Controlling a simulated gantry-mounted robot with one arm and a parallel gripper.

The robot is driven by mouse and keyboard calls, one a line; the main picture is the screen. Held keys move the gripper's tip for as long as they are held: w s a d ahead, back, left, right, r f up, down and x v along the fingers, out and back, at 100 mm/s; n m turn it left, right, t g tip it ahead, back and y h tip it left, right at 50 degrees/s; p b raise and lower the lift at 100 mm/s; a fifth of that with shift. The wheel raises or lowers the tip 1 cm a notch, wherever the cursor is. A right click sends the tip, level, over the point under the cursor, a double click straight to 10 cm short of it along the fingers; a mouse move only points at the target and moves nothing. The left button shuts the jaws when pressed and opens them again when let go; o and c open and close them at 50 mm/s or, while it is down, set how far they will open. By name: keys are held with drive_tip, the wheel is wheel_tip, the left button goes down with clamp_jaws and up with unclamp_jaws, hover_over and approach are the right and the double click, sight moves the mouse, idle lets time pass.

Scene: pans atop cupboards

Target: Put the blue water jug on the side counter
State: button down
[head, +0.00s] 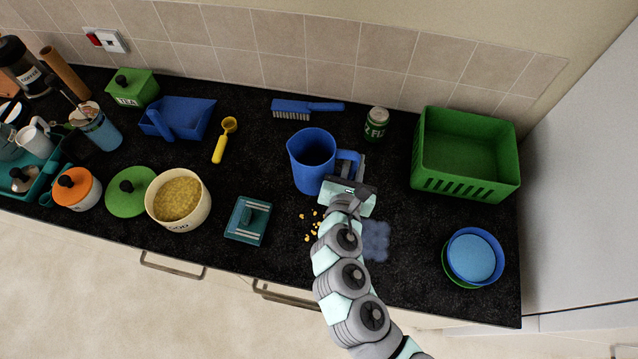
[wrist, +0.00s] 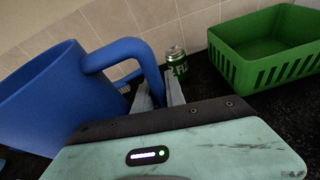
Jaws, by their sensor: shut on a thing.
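The blue water jug (head: 310,165) is upright at the middle of the black counter, with its handle toward the right. It also shows large at the left of the wrist view (wrist: 45,95). My gripper (head: 349,178) is at the handle and shut on it. In the wrist view the fingers (wrist: 159,97) are on the lower part of the handle. I cannot tell whether the jug's base touches the counter. The black counter (head: 280,185) runs along the tiled wall.
A green can (head: 376,123) and a green crate (head: 465,160) stand to the right. A blue brush (head: 305,108) lies behind the jug. A teal box (head: 248,220), yellow crumbs (head: 311,228) and a blue cloth (head: 376,240) are in front. Blue and green bowls (head: 474,257) sit at the right.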

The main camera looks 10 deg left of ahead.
drive_tip(key=w+d+r+h+b, duration=0.1)
drive_tip(key=w+d+r+b, duration=0.2)
drive_tip(key=w+r+b, duration=0.25)
drive_tip(key=shift+m, duration=0.5)
wheel_tip(320, 180, down, 15)
drive_tip(key=b, duration=0.3)
drive_tip(key=shift+f, duration=0.2)
drive_tip(key=shift+w+f, duration=0.1)
drive_tip(key=shift+f, duration=2)
drive_tip(key=shift+f, duration=0.15)
drive_tip(key=c, duration=1.4)
unclamp_jaws()
